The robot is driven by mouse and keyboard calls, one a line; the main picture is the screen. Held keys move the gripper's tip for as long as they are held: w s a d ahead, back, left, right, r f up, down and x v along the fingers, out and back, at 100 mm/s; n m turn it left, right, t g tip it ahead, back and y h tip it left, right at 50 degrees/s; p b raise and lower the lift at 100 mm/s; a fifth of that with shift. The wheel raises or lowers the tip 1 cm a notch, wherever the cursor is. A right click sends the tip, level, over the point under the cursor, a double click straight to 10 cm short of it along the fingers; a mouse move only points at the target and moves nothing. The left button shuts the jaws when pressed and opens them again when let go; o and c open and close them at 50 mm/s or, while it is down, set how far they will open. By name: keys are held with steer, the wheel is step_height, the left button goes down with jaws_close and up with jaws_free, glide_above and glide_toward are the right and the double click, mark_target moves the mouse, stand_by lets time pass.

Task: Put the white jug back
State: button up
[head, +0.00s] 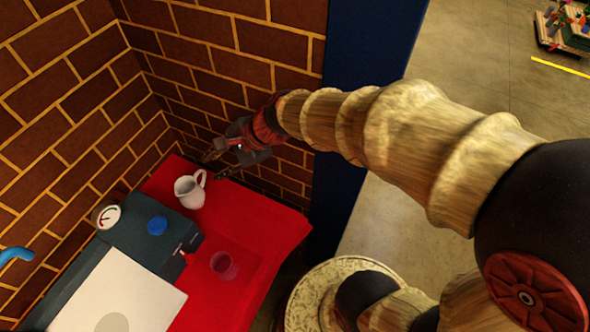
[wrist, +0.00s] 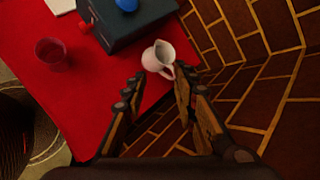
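The white jug (head: 189,191) stands upright on the red table (head: 270,216), close to the grey machine. In the wrist view the jug (wrist: 158,56) is ahead of my fingers, with its handle turned toward them. My gripper (head: 217,165) is above the table's back corner, beside the brick wall. Its fingers (wrist: 158,88) are spread wide with nothing between them, and the jug appears beyond the tips. I cannot tell the exact gap to the jug.
A dark grey machine (head: 140,237) with a blue knob (head: 157,225) and a gauge (head: 107,215) is left of the jug. A clear red-tinted glass (head: 224,265) stands nearer the front. Brick walls (head: 215,60) close off the back. A white board (head: 115,295) lies front left.

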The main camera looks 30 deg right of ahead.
steer(key=s+d+r+n+h, duration=0.3)
steer(key=s+d+n, duration=0.3)
steer(key=s+n, duration=0.2)
steer(key=s+d+r+n+h, duration=0.3)
steer(key=s+d+r+n, duration=0.2)
steer(key=s+n, duration=0.3)
steer(key=shift+s+d+r+n, duration=0.15)
steer(key=shift+s+d+n, duration=0.15)
steer(key=shift+d, duration=0.55)
